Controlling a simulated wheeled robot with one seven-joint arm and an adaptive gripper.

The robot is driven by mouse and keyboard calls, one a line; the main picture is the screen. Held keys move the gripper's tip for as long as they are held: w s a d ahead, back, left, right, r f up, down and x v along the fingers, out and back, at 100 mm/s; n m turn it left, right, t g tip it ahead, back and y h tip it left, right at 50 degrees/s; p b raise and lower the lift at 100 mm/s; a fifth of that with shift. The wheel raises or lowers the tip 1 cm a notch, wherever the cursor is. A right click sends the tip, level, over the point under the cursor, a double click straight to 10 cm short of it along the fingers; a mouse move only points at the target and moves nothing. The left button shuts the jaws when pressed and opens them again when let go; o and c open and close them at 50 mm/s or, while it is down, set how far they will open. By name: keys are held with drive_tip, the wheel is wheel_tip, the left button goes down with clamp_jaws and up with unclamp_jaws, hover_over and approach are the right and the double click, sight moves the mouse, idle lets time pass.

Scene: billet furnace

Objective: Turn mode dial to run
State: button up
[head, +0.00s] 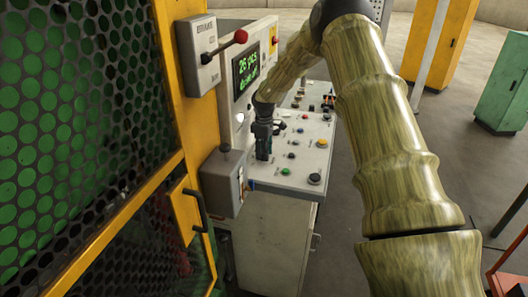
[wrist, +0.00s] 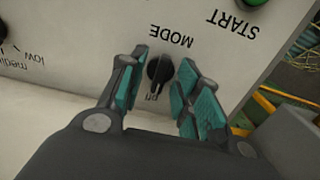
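The mode dial (wrist: 160,71) is a small black knob on the pale panel, under an upside-down "MODE" label in the wrist view. A partly covered small label shows just below the dial; I cannot read it fully. My gripper (wrist: 162,88) has its teal-padded fingers apart, one on each side of the dial. A gap shows at the left finger; whether the right finger touches the dial, I cannot tell. In the head view my gripper (head: 264,142) points at the control console (head: 262,170) and hides the dial.
A green START button (wrist: 253,3) is close by at the wrist view's upper right, and another dial (wrist: 3,38) at the left edge. In the head view, a lever box (head: 201,62) and a screen (head: 246,72) stand left of my arm. Several buttons cover the console.

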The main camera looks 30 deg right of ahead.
clamp_jaws()
drive_tip(key=shift+m, duration=0.3)
drive_tip(key=m, duration=0.8)
drive_tip(key=shift+m, duration=0.3)
idle(0.4)
unclamp_jaws()
